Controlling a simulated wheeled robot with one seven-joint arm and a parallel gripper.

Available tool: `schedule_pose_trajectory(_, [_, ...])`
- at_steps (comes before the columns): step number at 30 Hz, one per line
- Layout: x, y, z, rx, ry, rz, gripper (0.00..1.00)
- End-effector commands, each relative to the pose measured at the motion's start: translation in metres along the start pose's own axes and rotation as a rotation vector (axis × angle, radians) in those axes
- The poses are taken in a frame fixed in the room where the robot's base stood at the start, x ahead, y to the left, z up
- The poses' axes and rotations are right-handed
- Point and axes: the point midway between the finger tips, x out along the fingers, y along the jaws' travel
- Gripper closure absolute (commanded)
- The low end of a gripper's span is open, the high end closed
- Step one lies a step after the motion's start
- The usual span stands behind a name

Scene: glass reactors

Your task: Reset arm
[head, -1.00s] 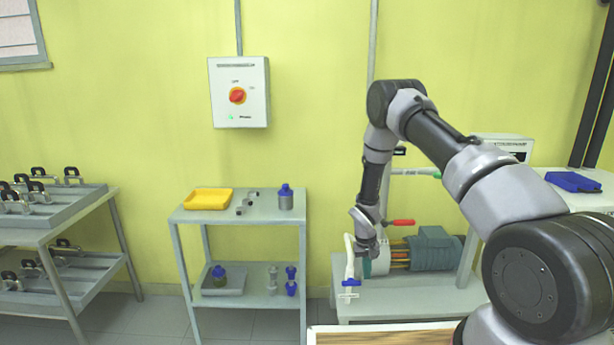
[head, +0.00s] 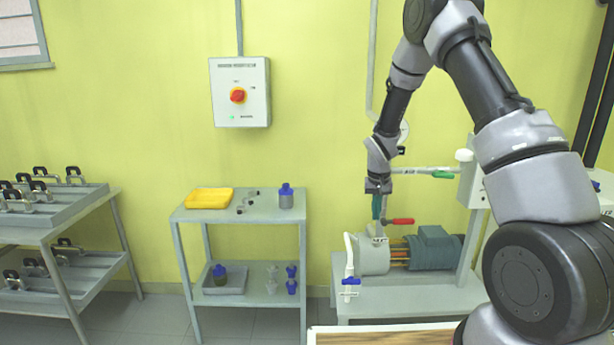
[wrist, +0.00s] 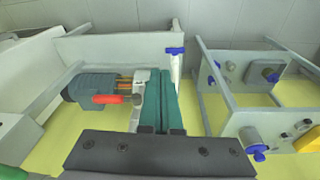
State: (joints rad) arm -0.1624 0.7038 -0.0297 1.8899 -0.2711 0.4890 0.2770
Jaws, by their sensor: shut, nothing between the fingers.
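My gripper (head: 378,206) hangs pointing down from my arm in the head view, just above the pump with the grey-green motor (head: 434,248). Its two teal fingers (wrist: 160,103) lie side by side in the wrist view, shut with nothing between them. The red-handled valve (head: 402,221) is just right of the fingertips in the head view; its red handle (wrist: 106,99) is left of the fingers in the wrist view. The white pipe with a blue valve (head: 350,282) stands below and left of the gripper. I cannot tell whether the fingers touch anything.
A grey two-shelf cart (head: 244,215) holds a yellow tray (head: 209,198) and a blue-capped bottle (head: 286,196). A rack with black-handled trays (head: 58,220) stands at left. A switch box (head: 239,92) is on the wall. A green-handled valve (head: 444,174) sits right of my wrist.

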Motion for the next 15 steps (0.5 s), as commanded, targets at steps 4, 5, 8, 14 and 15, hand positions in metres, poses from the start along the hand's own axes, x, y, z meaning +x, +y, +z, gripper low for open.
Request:
schedule_pose_trajectory(4, [-0.091, 0.015, 0.002, 0.054, 0.061, -0.037, 1.0])
schedule_pose_trajectory(5, [-0.107, 0.018, 0.005, 0.064, 0.071, -0.045, 1.0])
schedule_pose_trajectory(8, [-0.159, 0.029, 0.018, 0.096, 0.106, -0.071, 1.0])
schedule_pose_trajectory(14, [-0.251, 0.049, 0.058, 0.152, 0.175, -0.13, 1.0])
schedule_pose_trajectory(15, [-0.267, 0.052, 0.069, 0.162, 0.189, -0.142, 1.0])
